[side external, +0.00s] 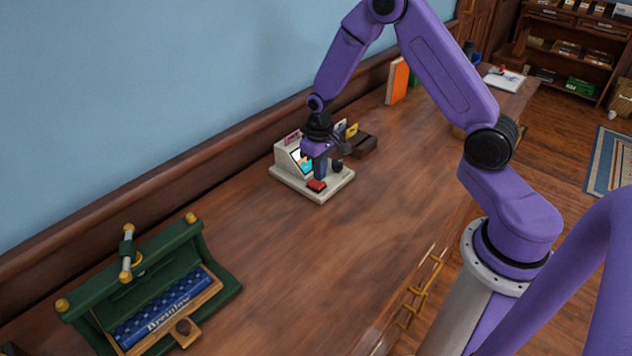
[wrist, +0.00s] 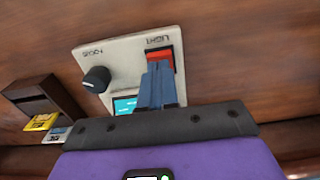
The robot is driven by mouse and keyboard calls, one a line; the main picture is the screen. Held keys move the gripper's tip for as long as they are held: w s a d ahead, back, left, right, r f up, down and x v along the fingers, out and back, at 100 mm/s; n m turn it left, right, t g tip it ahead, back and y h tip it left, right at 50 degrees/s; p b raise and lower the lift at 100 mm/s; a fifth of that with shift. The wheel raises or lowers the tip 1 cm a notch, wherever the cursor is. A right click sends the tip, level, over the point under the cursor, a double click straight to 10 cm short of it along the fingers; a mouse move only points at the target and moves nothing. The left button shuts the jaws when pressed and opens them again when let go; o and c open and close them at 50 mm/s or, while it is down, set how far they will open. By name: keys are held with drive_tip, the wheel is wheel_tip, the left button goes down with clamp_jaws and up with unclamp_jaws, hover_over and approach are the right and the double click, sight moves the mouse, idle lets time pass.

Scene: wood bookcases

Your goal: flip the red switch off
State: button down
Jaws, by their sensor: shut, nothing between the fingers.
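The red switch (side external: 317,186) sits on the front of a cream control box (side external: 322,195) on the wooden counter. In the wrist view the red switch (wrist: 160,58) lies beside the printed word "LIGHT" on the cream panel (wrist: 120,55). My gripper (side external: 319,172) points down just above the switch. In the wrist view the shut blue fingers (wrist: 157,80) overlap the near part of the switch and hide some of it. I cannot tell whether the fingertips touch it. The switch's tilt is not clear.
A black knob (wrist: 96,80) labelled "FOCUS" is on the same panel, with a small lit screen (wrist: 125,104) near it. A dark card holder (side external: 362,145) stands behind the box. A green case (side external: 150,285) lies at the front left. The counter between is clear.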

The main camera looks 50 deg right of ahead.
sight(319, 183)
drive_tip(key=shift+f, duration=1)
idle(1.0)
drive_tip(key=shift+r, duration=3.55)
